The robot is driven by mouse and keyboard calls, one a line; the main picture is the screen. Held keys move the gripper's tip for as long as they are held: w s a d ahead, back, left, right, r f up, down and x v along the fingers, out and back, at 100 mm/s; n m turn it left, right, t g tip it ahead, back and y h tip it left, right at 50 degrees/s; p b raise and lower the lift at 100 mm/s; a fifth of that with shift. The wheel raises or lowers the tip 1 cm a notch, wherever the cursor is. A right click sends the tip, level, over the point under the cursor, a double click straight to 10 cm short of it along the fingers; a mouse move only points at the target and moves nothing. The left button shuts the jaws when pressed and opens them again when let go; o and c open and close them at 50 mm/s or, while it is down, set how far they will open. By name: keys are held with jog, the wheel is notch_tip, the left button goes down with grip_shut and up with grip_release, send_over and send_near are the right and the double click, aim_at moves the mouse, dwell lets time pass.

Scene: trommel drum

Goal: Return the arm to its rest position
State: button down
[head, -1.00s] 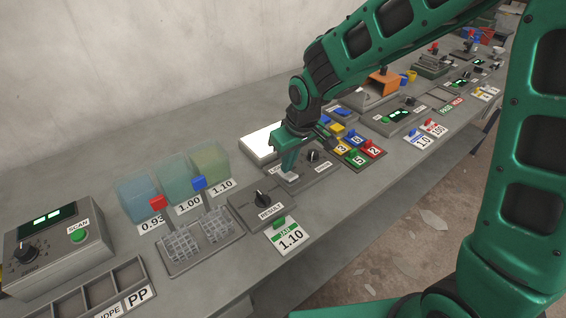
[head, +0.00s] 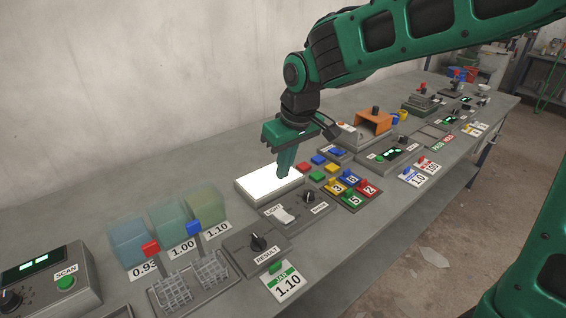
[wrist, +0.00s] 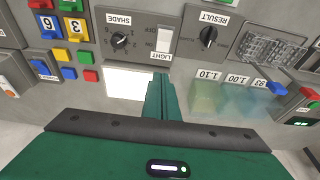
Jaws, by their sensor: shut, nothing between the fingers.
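My green arm reaches in from the right in the head view, with my gripper (head: 284,174) pointing down above the bench. Its fingers are shut with nothing between them. In the head view the fingertips overlap the right edge of the lit white panel (head: 262,186). The panel also shows in the wrist view (wrist: 125,84), left of my shut fingers (wrist: 160,84). The light switch (head: 284,214) and the shade knob (head: 309,196) are in front of the gripper, apart from it.
The result knob (head: 257,242), a green-labelled 1.10 card (head: 286,281), translucent bins (head: 168,229) and wire baskets (head: 190,283) stand to the left. Coloured numbered blocks (head: 352,187) and an orange box (head: 369,127) stand to the right. The space above the bench is free.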

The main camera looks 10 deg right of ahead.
jog(key=shift+r, duration=0.75)
